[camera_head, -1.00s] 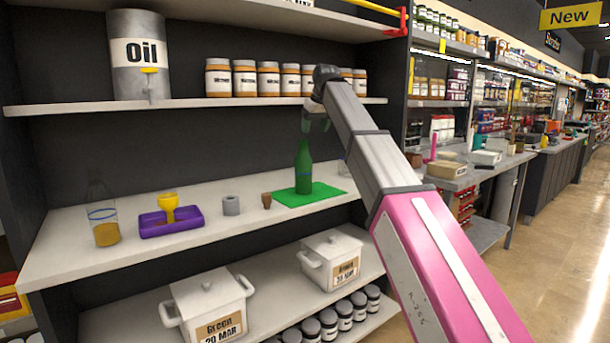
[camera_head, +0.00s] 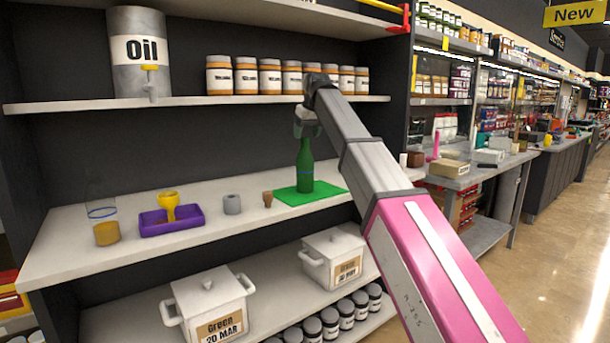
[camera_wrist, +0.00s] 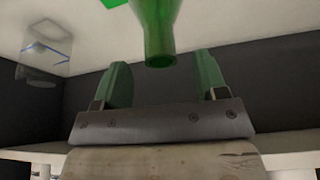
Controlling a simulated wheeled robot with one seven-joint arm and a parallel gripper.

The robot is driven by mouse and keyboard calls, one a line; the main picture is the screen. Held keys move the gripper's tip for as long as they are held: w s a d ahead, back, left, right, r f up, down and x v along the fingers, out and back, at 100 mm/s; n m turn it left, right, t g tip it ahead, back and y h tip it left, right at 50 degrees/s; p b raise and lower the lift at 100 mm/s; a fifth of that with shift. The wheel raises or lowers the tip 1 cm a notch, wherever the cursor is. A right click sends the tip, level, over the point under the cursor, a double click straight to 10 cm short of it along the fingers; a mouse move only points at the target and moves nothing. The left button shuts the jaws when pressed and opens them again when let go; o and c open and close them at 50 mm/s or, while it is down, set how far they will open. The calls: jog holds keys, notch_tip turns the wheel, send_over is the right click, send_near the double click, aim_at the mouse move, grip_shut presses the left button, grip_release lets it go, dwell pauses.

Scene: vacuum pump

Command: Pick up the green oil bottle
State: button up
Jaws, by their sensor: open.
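The green oil bottle (camera_head: 305,172) stands upright on a green mat (camera_head: 329,190) on the middle shelf. In the wrist view its neck (camera_wrist: 158,38) shows just beyond and between my two green fingers. My gripper (camera_head: 306,130) is open at the top of the bottle, and in the wrist view the gripper (camera_wrist: 158,85) has an empty gap between its fingers. The head view does not show clearly whether a finger touches the bottle.
A grey stopper ring (camera_head: 232,204), a small brown cork (camera_head: 267,200) and a purple tray (camera_head: 152,229) with a yellow funnel (camera_head: 169,204) stand left of the mat. A clear container (camera_wrist: 44,50) shows in the wrist view. The upper shelf (camera_head: 190,102) with jars (camera_head: 245,78) is close above my gripper.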

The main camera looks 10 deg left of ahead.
aim_at(305, 139)
jog(key=shift+x, duration=1.55)
grip_shut()
jog(key=shift+r, duration=0.15)
